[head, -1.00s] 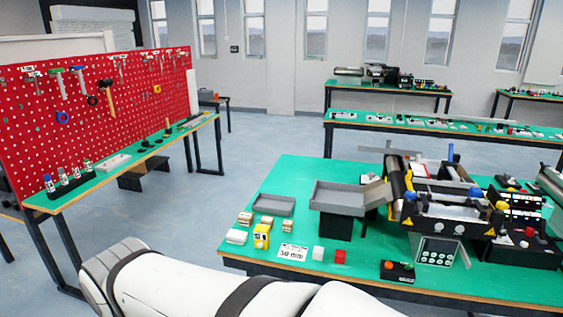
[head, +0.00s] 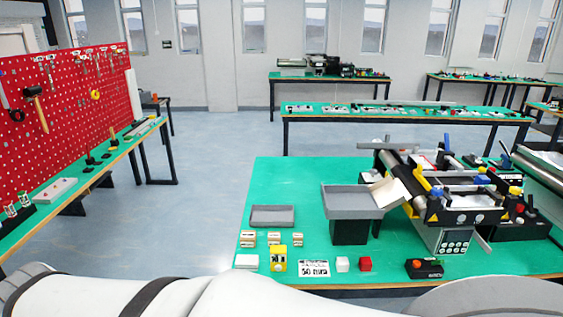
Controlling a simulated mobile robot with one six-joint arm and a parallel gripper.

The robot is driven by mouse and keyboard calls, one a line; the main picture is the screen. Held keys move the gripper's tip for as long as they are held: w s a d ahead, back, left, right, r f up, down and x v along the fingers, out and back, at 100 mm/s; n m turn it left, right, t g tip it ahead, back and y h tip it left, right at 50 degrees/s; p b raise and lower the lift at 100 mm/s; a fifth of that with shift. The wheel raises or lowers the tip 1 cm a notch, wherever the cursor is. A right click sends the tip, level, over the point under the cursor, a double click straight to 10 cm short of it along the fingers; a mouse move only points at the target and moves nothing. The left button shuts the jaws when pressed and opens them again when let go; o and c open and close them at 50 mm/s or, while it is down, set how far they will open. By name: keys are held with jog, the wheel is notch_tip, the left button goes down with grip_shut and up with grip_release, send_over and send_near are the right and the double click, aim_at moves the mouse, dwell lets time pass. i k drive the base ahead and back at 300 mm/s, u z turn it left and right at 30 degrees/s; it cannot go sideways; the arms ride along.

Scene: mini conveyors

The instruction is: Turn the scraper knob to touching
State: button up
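A mini conveyor (head: 462,216) with dark side plates and yellow end parts stands on the right of the green-topped table. Several small blue parts show on it, one upright (head: 446,142) at the back and one (head: 474,192) on the near side. I cannot tell which part is the scraper knob, nor whether the scraper touches the belt. My gripper is not in view. Only a white link of my arm crosses the bottom of the head view, in front of the table.
The green table (head: 290,181) holds a grey tray on a black stand (head: 350,202), a flat grey tray (head: 272,216), a yellow device (head: 278,259), a "50 mm" card (head: 314,268), white and red cubes, and a button box (head: 424,268). A red pegboard (head: 65,115) stands left. Floor between is clear.

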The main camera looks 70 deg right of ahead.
aim_at(373, 171)
jog(key=z, duration=0.1)
jog(key=k, duration=0.1)
jog(key=z, duration=3.35)
jog(key=i, duration=0.95)
jog(key=z, duration=0.05)
